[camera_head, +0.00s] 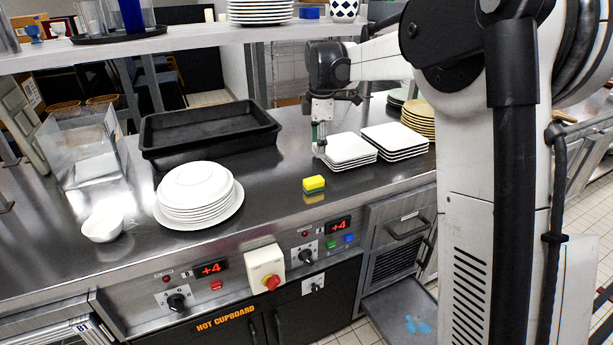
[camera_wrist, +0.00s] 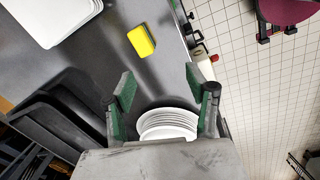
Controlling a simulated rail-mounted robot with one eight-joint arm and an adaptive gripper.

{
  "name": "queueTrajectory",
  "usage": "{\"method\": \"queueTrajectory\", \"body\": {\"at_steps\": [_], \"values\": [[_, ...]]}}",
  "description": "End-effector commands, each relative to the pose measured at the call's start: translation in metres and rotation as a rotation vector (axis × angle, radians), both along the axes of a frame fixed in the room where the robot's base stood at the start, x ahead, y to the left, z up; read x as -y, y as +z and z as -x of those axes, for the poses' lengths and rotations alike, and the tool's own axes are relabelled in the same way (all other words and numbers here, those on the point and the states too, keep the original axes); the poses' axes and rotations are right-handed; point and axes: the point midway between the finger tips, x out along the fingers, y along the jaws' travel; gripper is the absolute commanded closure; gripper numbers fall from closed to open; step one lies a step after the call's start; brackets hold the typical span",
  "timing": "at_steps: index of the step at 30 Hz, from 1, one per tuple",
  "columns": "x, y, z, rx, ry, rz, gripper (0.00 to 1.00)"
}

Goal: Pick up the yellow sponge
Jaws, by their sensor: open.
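The yellow sponge (camera_head: 313,184) has a green underside and lies on the steel counter near its front edge, between the round plates and the square plates. It also shows in the wrist view (camera_wrist: 141,40), ahead of the fingertips and apart from them. My gripper (camera_head: 320,142) is above the counter, behind the sponge and beside the square plates in the head view. In the wrist view my gripper (camera_wrist: 163,92) has its two green-padded fingers spread wide, with nothing held between them.
Stacked square white plates (camera_head: 346,150) stand right of the sponge. A stack of round white plates (camera_head: 197,193), a small bowl (camera_head: 102,228) and a black tray (camera_head: 207,127) are to the left. An upper shelf (camera_head: 180,40) crosses the back. Bare counter (camera_head: 270,180) surrounds the sponge.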

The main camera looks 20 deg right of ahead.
Motion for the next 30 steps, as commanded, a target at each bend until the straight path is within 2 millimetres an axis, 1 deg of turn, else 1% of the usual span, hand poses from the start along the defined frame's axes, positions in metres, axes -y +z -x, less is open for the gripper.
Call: {"method": "queueTrajectory", "body": {"at_steps": [1, 6, 9, 12, 17, 20, 27, 30], "values": [[0.003, -0.003, -0.013, -0.015, 0.040, 0.003, 0.48], [0.010, -0.023, -0.044, -0.067, 0.183, 0.009, 0.48], [0.012, -0.032, -0.056, -0.087, 0.243, 0.009, 0.48], [0.014, -0.038, -0.062, -0.099, 0.281, 0.009, 0.48], [0.015, -0.049, -0.065, -0.107, 0.301, 0.008, 0.48], [0.015, -0.064, -0.065, -0.107, 0.300, 0.008, 0.48], [0.015, -0.107, -0.065, -0.106, 0.299, 0.009, 0.48], [0.015, -0.119, -0.065, -0.106, 0.299, 0.009, 0.48]]}}
